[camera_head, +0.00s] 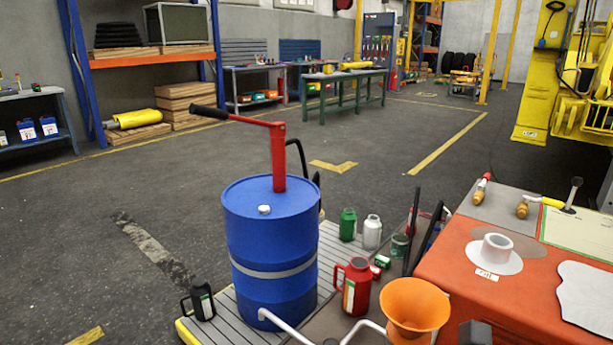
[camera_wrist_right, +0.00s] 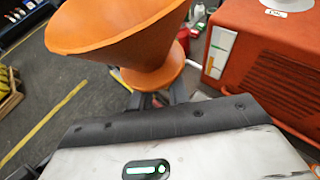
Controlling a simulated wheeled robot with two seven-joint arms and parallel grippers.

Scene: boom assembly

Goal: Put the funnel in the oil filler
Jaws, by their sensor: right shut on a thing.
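The orange funnel (camera_head: 415,303) is at the bottom of the head view, wide mouth up, left of the orange machine. My right gripper (camera_wrist_right: 163,98) is shut on it; the fingers are mostly hidden behind the wrist body. The funnel (camera_wrist_right: 115,32) fills the upper left of the wrist view and looks tilted there. The oil filler (camera_head: 496,249) is a short white open collar on a pale disc on top of the orange machine, with a small label in front. The funnel is apart from the filler, to its left and nearer. My left gripper is not in view.
The orange machine (camera_head: 465,262) has levers (camera_head: 527,204) and a white sheet on top. A blue drum (camera_head: 268,255) with a red hand pump stands left on a slatted pallet. A red jug (camera_head: 354,288), green and white bottles and dark upright bars stand between them.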

